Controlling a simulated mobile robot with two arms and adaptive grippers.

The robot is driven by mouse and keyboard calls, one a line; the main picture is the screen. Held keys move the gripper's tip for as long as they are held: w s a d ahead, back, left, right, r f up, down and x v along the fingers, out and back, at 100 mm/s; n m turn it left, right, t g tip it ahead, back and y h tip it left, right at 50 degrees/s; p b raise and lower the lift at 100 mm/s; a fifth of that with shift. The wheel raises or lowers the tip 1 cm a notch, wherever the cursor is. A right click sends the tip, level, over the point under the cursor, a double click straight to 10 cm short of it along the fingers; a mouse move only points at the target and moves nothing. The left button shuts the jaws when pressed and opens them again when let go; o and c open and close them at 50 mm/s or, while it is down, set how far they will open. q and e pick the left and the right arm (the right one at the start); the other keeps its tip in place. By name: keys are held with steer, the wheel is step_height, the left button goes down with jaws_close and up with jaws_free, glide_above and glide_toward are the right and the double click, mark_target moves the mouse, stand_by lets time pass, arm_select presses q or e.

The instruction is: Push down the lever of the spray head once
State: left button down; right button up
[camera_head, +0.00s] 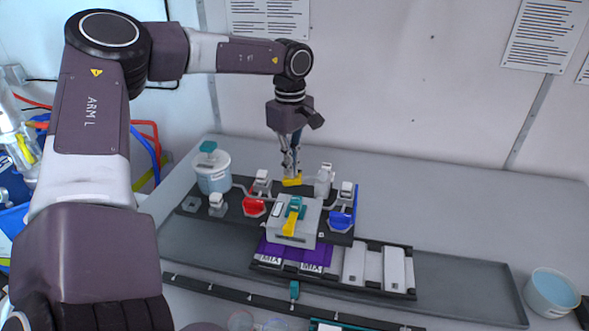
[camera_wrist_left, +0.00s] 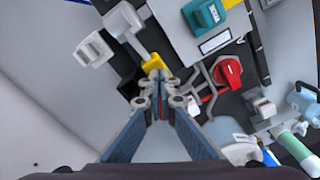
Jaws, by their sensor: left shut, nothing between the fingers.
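A yellow lever-like part (camera_head: 292,182), which looks like the lever of the spray head, is at the back edge of the dark panel in the head view. It also shows in the left wrist view (camera_wrist_left: 153,61), just beyond my fingertips. The spray head's body is mostly hidden. My left gripper (camera_head: 291,172) points down right over the yellow part, shut and empty. In the left wrist view its fingertips (camera_wrist_left: 160,78) are together; I cannot tell whether they touch the yellow part. My right gripper is not in view.
The dark panel (camera_head: 233,206) carries a grey box (camera_head: 280,234) with a teal knob and yellow handle, a red knob (camera_head: 254,207), a blue knob (camera_head: 340,219) and white fittings. A lidded tub (camera_head: 212,175) stands left. The counter at right is mostly clear, with a bucket (camera_head: 550,292).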

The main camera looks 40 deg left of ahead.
arm_select(q)
step_height(320, 180, up, 8)
steer(key=p, duration=0.4)
stand_by(0.3)
stand_by(1.7)
